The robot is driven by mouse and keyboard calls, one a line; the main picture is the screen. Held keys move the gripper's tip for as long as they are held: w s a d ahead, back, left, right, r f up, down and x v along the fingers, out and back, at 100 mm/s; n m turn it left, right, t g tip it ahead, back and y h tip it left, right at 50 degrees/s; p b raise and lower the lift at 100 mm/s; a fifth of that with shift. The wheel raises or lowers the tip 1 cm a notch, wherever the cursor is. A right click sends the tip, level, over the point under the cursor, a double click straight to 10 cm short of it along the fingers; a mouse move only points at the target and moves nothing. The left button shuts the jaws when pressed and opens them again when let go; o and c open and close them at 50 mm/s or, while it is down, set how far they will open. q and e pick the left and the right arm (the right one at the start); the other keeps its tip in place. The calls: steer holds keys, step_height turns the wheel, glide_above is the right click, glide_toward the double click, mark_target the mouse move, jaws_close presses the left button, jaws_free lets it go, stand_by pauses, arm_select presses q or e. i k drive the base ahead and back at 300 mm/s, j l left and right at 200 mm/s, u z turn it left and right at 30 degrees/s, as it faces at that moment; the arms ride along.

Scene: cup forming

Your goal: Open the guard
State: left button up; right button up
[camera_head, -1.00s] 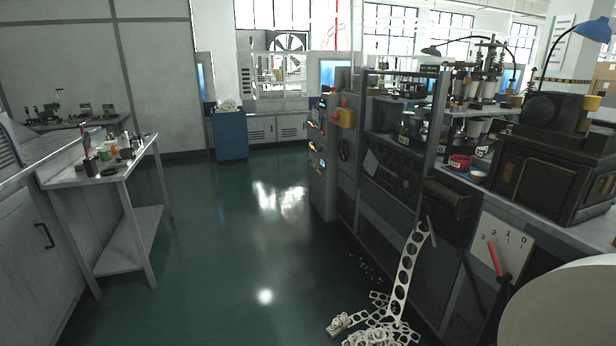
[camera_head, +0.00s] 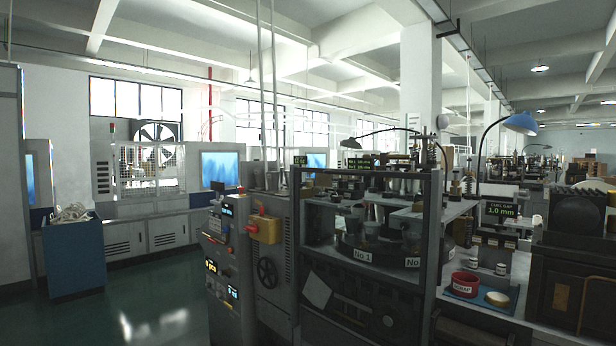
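The cup forming machine stands right of the middle, with a grey control cabinet (camera_head: 270,275) on its left. A dark upright frame (camera_head: 431,235) that looks like the guard encloses the front of the machine. Through it I see a dark round turret (camera_head: 375,250) with labels such as "No 1". The frame appears closed across the front, but I cannot clearly make out a panel or handle. Neither of my grippers is in view.
A blue bin (camera_head: 73,258) stands at the left on dark green floor (camera_head: 160,325), which is clear in front. A dark boxy machine (camera_head: 560,285) stands at the far right.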

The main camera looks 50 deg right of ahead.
mark_target(421, 289)
steer(key=i+z, duration=0.35)
steer(key=i+j+z, duration=0.1)
steer(key=i+z, duration=0.25)
steer(key=i+j+z, duration=0.2)
steer(key=i+z, duration=0.15)
steer(key=i, duration=0.15)
